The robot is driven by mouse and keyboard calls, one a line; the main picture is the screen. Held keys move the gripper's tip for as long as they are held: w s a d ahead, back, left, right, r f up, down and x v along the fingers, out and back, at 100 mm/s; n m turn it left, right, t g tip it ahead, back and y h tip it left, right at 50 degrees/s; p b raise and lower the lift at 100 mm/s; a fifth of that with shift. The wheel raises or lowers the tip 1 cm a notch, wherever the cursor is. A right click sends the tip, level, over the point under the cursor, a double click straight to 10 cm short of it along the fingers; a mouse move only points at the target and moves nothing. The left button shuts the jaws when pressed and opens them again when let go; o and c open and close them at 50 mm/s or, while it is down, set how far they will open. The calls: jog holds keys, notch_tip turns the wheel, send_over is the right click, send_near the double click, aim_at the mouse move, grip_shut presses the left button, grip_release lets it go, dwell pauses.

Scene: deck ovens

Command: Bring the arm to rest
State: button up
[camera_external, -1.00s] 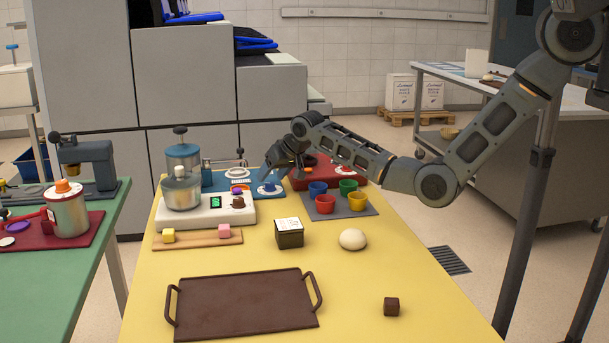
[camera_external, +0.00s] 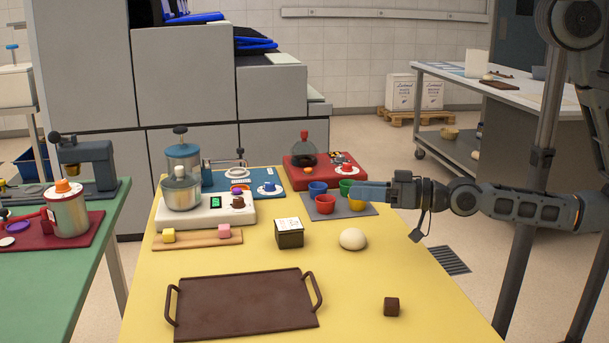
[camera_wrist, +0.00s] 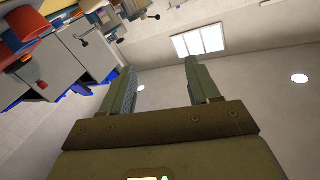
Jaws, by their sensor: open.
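My gripper (camera_external: 368,194) is at the right side of the yellow table, level and pointing left, in front of the yellow and green cups in the external view. My arm reaches in from the right edge, low and nearly horizontal at the forearm. In the wrist view my gripper (camera_wrist: 160,85) has its two fingers well apart with nothing between them. Beyond the fingers that view shows walls, ceiling and lights, with the bench things tilted at upper left.
The yellow table (camera_external: 400,270) holds a brown tray (camera_external: 245,305), a dough ball (camera_external: 353,239), a dark box (camera_external: 289,234), a brown cube (camera_external: 391,306) and a white machine (camera_external: 215,212). A red station (camera_external: 325,178) stands at the back. The table's front right is mostly clear.

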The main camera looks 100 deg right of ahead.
jog(key=s+a+f+n+y+b, duration=0.1)
jog(key=s+a+n+y, duration=0.1)
jog(key=s+a, duration=0.2)
jog(key=s+a+f+n+g+y+b, duration=0.1)
jog(key=s+a+n+y+b, duration=0.1)
jog(key=s, duration=0.9)
jog(key=s+a+n+y+b, duration=0.2)
jog(key=s+a+n+y, duration=0.1)
jog(key=s+a, duration=0.4)
jog(key=shift+s+f+g, duration=0.3)
jog(key=shift+s+f, duration=0.1)
jog(key=shift+s, duration=0.3)
dwell(1.1)
